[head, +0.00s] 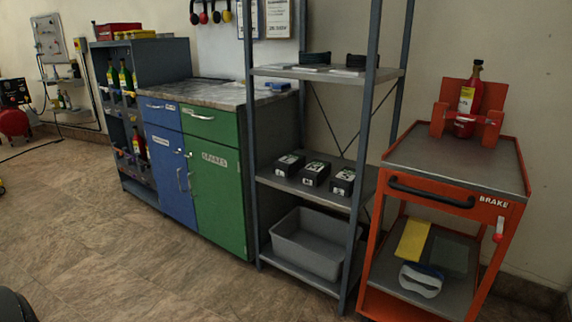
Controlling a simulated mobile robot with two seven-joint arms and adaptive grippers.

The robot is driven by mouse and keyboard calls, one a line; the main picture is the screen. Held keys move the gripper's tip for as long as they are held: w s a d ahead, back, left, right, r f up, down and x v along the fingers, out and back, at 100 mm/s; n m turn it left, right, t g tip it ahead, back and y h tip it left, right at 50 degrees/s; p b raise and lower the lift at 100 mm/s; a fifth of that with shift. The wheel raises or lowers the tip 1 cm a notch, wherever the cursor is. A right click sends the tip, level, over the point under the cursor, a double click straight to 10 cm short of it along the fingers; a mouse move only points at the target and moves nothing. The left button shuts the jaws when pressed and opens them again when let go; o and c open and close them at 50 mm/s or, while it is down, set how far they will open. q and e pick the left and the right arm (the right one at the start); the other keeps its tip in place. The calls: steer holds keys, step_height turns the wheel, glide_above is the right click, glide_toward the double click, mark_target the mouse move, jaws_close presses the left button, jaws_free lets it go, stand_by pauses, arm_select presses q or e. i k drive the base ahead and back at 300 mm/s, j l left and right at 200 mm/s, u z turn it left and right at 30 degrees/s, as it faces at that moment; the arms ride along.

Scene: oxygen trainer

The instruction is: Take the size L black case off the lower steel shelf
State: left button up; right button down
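A grey steel shelf unit stands right of centre in the head view. Three black cases with white labels sit in a row on its lower steel shelf (305,188), above a grey bin: a left case (290,164), a middle case (315,173) and a right case (343,181). The size letters on their fronts are too small to read surely, so I cannot tell which is size L. All three sit flat, close together. Neither of my grippers is in view.
The grey bin (308,243) sits below the cases. The unit's front post (361,150) stands close to the right case. An orange trolley (455,170) holding a red bottle (470,95) stands to the right. Green and blue cabinets (215,185) stand left. The floor in front is clear.

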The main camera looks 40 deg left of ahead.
mark_target(287, 166)
steer(key=i+j, duration=0.15)
steer(key=j, duration=0.3)
steer(key=i+j, duration=0.15)
steer(key=j, duration=0.3)
steer(key=i+j, duration=0.15)
steer(key=j, duration=0.3)
steer(key=i+j, duration=0.15)
steer(key=j, duration=0.3)
steer(key=i+j, duration=0.15)
steer(key=j, duration=0.3)
steer(key=i+j, duration=0.1)
steer(key=j, duration=0.35)
steer(key=i+j, duration=0.15)
steer(key=j, duration=0.3)
steer(key=i+j+z, duration=0.1)
steer(key=j, duration=0.35)
steer(key=i, duration=0.05)
